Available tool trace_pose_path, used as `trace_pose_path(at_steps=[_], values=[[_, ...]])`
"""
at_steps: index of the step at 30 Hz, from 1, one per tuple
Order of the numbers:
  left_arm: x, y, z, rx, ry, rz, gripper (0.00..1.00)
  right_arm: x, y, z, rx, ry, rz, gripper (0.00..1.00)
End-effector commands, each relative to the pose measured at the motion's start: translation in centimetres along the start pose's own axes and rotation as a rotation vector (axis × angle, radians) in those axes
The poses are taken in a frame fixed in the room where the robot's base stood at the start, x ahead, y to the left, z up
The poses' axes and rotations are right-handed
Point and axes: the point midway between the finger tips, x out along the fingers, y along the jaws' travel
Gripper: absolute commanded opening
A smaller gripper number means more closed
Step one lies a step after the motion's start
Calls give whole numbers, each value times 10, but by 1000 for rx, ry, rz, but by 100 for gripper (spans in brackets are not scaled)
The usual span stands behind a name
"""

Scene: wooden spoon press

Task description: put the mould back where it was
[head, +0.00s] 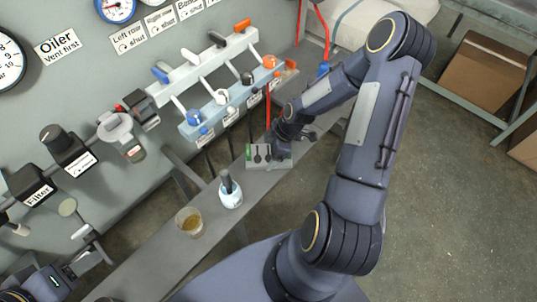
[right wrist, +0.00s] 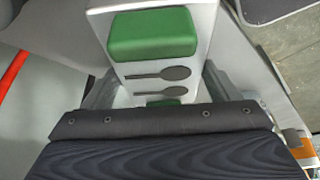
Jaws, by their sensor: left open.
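The mould (head: 257,162) is a pale block with two dark spoon shapes and green at its end. In the head view it is at the far part of the narrow grey bench; I cannot tell whether it touches the bench. The right wrist view shows the mould (right wrist: 125,74) close up, with a green pad on top. My right gripper (head: 279,147) is at the mould, and its fingers flank and appear to grip the mould's sides; the fingertips are partly hidden. My left gripper (head: 70,272) is open at the lower left, away from the mould and partly cut off.
A blue-and-white cup (head: 231,198) with a dark handle standing in it and a glass of amber liquid (head: 189,222) stand on the bench (head: 150,262). Wall rails with levers (head: 235,98) run behind it. Cardboard boxes (head: 485,78) are at the right; the floor between is clear.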

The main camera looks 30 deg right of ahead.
Motion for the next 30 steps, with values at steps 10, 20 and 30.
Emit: trace_pose_path(at_steps=[10,20,30], values=[[0,0,0,0,0,0,52,-1,1,-1,-1,1,2,25],[1,0,0,0,0,0,52,-14,2,-6,-1,2,6,25],[3,-1,2,0,0,0,52,-71,2,-29,-2,0,7,25]])
